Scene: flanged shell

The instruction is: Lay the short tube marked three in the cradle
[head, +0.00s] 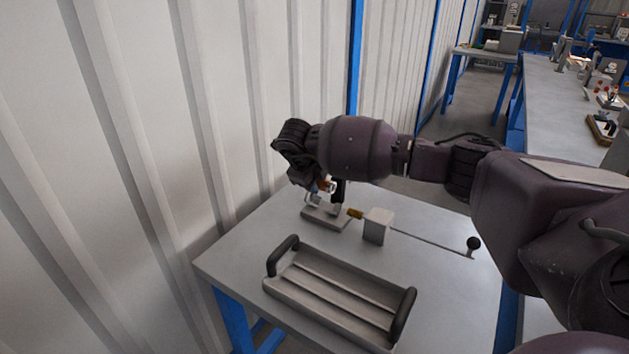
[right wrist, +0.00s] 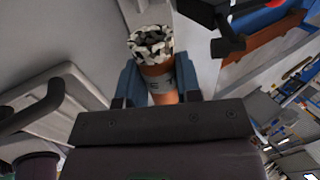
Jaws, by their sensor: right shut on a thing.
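My right gripper (head: 324,188) is shut on a short orange tube (right wrist: 165,98). In the right wrist view the tube sits between the two blue-grey fingers (right wrist: 160,82). It has a pale band with dark marks that I cannot read clearly, and a black-and-white ragged-patterned end. In the head view the gripper is low over a small fixture with a grey base plate (head: 318,216), which may be the cradle. The arm and gripper hide much of the fixture, and I cannot tell whether the tube touches it. My left gripper is not in view.
A grey grooved tray (head: 335,287) with two black handles stands at the table's front. A corrugated wall (head: 200,110) rises behind.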

